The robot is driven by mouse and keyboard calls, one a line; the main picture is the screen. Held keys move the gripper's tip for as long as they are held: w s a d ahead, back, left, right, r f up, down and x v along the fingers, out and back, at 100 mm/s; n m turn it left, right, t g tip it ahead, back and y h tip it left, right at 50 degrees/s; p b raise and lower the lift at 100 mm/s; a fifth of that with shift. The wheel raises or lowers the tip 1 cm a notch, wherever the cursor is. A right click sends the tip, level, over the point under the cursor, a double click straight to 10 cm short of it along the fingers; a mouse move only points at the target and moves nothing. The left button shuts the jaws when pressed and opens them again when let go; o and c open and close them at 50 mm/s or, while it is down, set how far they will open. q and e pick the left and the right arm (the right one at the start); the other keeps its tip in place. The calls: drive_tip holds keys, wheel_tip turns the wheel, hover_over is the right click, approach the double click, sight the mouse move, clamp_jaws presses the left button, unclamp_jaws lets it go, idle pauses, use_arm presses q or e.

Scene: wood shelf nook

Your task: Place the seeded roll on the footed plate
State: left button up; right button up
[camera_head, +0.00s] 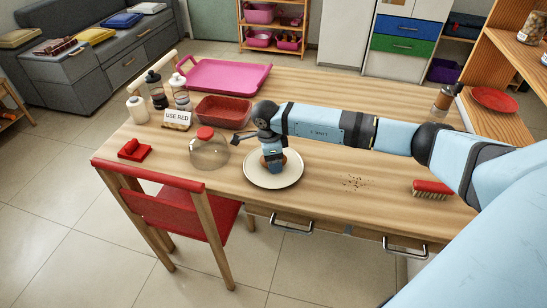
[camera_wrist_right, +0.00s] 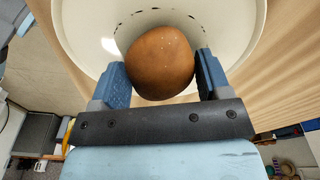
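The seeded roll (camera_wrist_right: 160,62) is round and brown with a few pale specks. It sits over the white round plate (camera_head: 259,180), which also shows in the right wrist view (camera_wrist_right: 88,40). Any foot under the plate is hidden. My right gripper (camera_head: 272,167) points down over the plate. In the right wrist view its blue fingers (camera_wrist_right: 162,75) lie close against both sides of the roll. I cannot tell whether the roll rests on the plate or is held just above it. My left gripper is out of view.
A glass jar with a red lid (camera_head: 209,153) stands left of the plate. A red tray (camera_head: 223,112), bottles, a "USE RED" sign (camera_head: 177,119) and a pink tray (camera_head: 226,77) are behind. Crumbs (camera_head: 355,182) and a red brush (camera_head: 432,189) lie right. A red chair (camera_head: 172,208) stands in front.

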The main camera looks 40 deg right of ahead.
drive_tip(key=o, duration=0.3)
drive_tip(key=shift+r, duration=0.1)
